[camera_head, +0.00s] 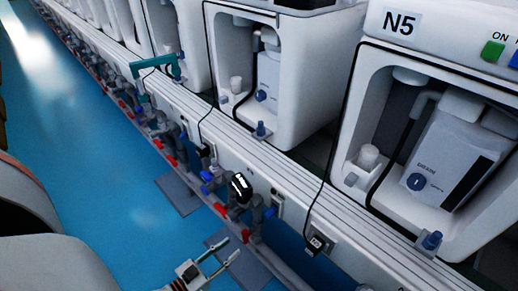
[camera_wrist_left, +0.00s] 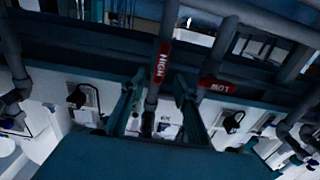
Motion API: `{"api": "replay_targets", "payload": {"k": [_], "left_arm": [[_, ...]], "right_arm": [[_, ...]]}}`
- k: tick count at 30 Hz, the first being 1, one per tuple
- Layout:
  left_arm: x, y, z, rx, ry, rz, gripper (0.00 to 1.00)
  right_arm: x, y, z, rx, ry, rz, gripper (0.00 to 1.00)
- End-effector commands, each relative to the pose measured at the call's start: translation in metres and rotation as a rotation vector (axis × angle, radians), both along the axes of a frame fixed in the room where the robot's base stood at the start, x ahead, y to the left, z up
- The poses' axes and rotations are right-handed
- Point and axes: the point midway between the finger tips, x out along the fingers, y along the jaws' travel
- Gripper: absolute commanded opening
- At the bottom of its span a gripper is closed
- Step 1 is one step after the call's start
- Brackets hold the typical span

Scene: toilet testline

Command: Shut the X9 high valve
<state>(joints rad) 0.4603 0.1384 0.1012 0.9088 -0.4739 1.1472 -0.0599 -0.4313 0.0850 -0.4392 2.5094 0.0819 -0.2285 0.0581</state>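My left gripper (camera_head: 231,250) reaches in from the bottom of the head view, with its two fingers apart and nothing visibly held. It is close to the row of grey pipes and valves below the white units. In the left wrist view the open fingers (camera_wrist_left: 160,80) stand on either side of a grey pipe that carries a red HIGH tag (camera_wrist_left: 163,62). A red LOW tag (camera_wrist_left: 217,85) sits on the pipe to the right. The small label (camera_wrist_left: 166,120) between the fingers is too blurred to read. I cannot make out the high valve's handle. My right gripper is not in view.
White units line the right, one marked N5 (camera_head: 400,22). Grey pipes with red tags (camera_head: 246,235) and blue fittings (camera_head: 207,177) run along their base. The blue floor (camera_head: 95,150) is open.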

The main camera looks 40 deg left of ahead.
Motion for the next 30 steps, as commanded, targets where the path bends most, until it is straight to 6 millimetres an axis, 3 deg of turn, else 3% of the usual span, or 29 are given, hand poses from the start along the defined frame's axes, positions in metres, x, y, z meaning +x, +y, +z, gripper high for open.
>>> {"api": "replay_targets", "payload": {"k": [16,28,29,30], "left_arm": [[0.068,-0.005,0.0,-0.001,-0.003,0.001,0.31],[0.078,-0.006,0.001,-0.002,-0.003,0.001,0.31],[0.078,-0.006,0.001,-0.001,-0.003,0.001,0.28],[0.078,-0.006,0.001,-0.001,-0.003,0.001,0.18]], "right_arm": [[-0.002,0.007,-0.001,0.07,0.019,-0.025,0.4],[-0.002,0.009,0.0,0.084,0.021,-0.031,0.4],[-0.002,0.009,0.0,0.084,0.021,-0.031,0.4],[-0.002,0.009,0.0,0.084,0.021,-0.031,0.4]]}}
